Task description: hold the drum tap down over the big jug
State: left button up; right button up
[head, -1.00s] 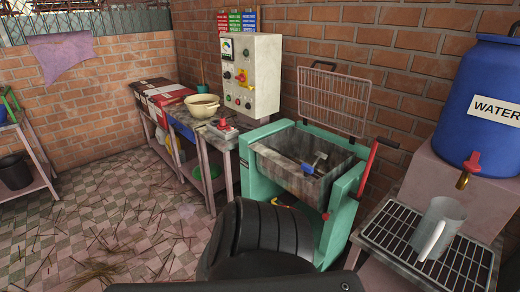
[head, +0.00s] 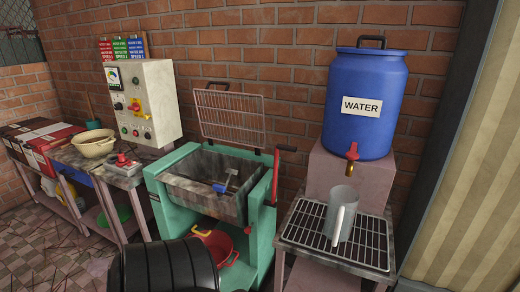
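The blue water drum (head: 366,118) stands on a pinkish block at the right, with a "WATER" label on its front. Its brass tap with a red top (head: 352,152) sticks out low on the drum's front. The big grey jug (head: 341,214) stands upright on the black grate, below the tap and slightly to its left, its handle towards me. The jug's inside is not visible, and no water stream shows. Neither of my grippers is in view.
The grate (head: 369,243) has free room around the jug. Left of it is the green machine (head: 262,222) with a metal trough and a red lever (head: 277,175). A red pot (head: 216,246) sits beneath the trough. A grey control box (head: 145,105) and a cream bowl (head: 94,144) are further left. A brick wall is behind.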

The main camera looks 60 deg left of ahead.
aim_at(352, 155)
jog(key=u, duration=1.45)
jog(key=i, duration=0.15)
jog(key=z, duration=0.2)
